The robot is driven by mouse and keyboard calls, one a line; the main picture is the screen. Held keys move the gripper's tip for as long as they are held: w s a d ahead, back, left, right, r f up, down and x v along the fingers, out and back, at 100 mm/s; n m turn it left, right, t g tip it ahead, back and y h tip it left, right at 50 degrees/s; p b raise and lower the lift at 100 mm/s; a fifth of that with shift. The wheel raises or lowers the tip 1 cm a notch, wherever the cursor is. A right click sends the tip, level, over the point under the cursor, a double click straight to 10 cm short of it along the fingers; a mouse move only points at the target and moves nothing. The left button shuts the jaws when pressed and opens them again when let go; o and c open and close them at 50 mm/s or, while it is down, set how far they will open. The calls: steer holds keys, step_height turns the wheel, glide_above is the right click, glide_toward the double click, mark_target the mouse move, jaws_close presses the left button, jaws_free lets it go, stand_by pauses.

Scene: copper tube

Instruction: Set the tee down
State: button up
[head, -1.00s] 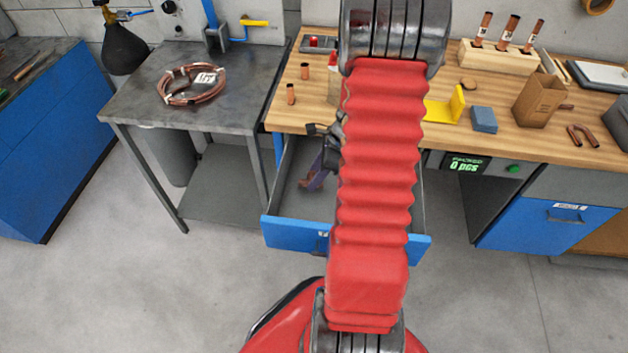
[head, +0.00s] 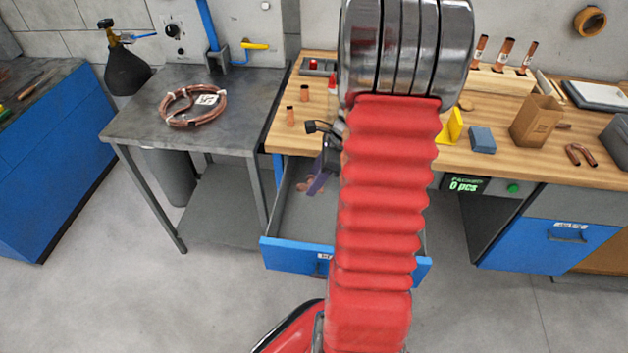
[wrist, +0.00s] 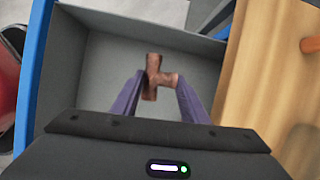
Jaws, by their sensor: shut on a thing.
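The copper tee (wrist: 152,80) is a brown T-shaped fitting between the purple fingertips of my gripper (wrist: 160,86) in the wrist view. My gripper is shut on it, with the side branch towards the right finger. In the head view, my gripper (head: 316,184) reaches down into the open blue drawer (head: 285,248), and the tee (head: 303,187) shows small at its tips. The grey drawer floor lies beneath the tee. I cannot tell whether the tee touches it. My red arm hides the right part of the drawer.
The wooden bench top (head: 285,140) borders the drawer. A metal table (head: 135,125) with a copper coil (head: 193,105) stands to the left.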

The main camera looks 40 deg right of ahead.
steer(key=shift+a+r+n, duration=0.2)
steer(key=shift+n, duration=0.7)
steer(key=n, duration=0.1)
steer(key=n+g, duration=0.1)
steer(key=r+n+y, duration=0.1)
steer(key=shift+w+a+n+g, duration=0.2)
steer(key=shift+w+n+g, duration=0.05)
steer(key=shift+n+g, duration=0.05)
steer(key=w+a+r+n+g+h, duration=0.1)
steer(key=w+a+r+n+g, duration=0.2)
steer(key=n, duration=0.4)
steer(key=w+a+r+n+g, duration=0.1)
steer(key=w+a+n+g, duration=0.1)
steer(key=w+n, duration=0.45)
steer(key=w+a+n+h, duration=0.1)
steer(key=w+a+n, duration=0.2)
steer(key=a, duration=0.5)
steer(key=w+a+f+n+g+h, duration=0.1)
steer(key=w+a+n, duration=0.3)
steer(key=a, duration=0.4)
steer(key=shift+w+n+h, duration=0.15)
steer(key=shift+n+h, duration=0.35)
steer(key=shift+n, duration=0.25)
